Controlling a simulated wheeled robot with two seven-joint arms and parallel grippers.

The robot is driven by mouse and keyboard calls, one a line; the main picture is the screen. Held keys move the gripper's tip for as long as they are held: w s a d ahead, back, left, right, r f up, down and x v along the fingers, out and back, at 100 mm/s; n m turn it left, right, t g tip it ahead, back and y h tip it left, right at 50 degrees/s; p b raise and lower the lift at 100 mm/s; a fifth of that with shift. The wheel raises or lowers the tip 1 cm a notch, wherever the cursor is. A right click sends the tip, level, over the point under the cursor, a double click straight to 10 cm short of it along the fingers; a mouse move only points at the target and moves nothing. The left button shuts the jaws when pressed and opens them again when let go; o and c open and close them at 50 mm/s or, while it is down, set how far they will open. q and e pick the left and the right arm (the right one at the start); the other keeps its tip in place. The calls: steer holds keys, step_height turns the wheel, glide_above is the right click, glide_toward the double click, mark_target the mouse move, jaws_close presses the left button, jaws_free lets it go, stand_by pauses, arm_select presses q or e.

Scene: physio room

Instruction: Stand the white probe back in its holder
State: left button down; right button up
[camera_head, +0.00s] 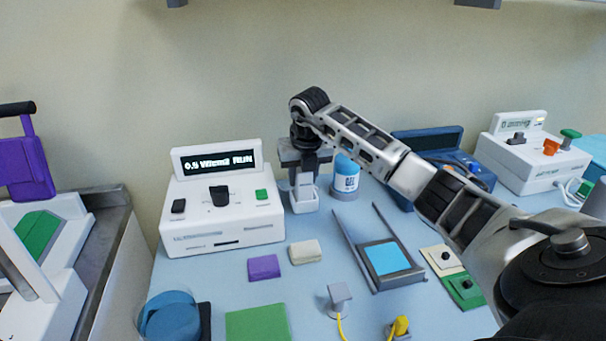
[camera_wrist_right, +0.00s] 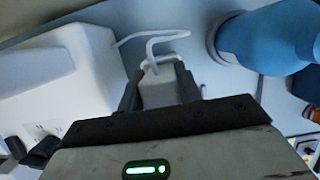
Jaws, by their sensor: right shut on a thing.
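The white probe (camera_head: 304,181) is between the fingers of my right gripper (camera_head: 304,166), which points down just right of the white unit with the lit display. In the right wrist view the fingers of the right gripper (camera_wrist_right: 160,90) are shut on the pale probe (camera_wrist_right: 159,88), and a white cable loops from it. A white holder (camera_head: 304,204) is directly below the probe in the head view. The probe's lower end meets the holder there; I cannot tell how deep it sits. My left gripper is not in view.
The white unit (camera_head: 222,232) stands close on the left. A grey frame with a blue pad (camera_head: 388,258) and small purple (camera_head: 264,267) and cream (camera_head: 304,251) blocks lie in front.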

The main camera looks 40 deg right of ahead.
stand_by(0.3)
steer(key=o, duration=1.6)
steer(key=shift+r+p, duration=2.95)
steer(key=shift+r, duration=0.6)
steer(key=shift+f, duration=0.15)
step_height(320, 180, down, 7)
steer(key=b, duration=0.5)
steer(key=shift+b, duration=0.35)
steer(key=shift+r, duration=0.2)
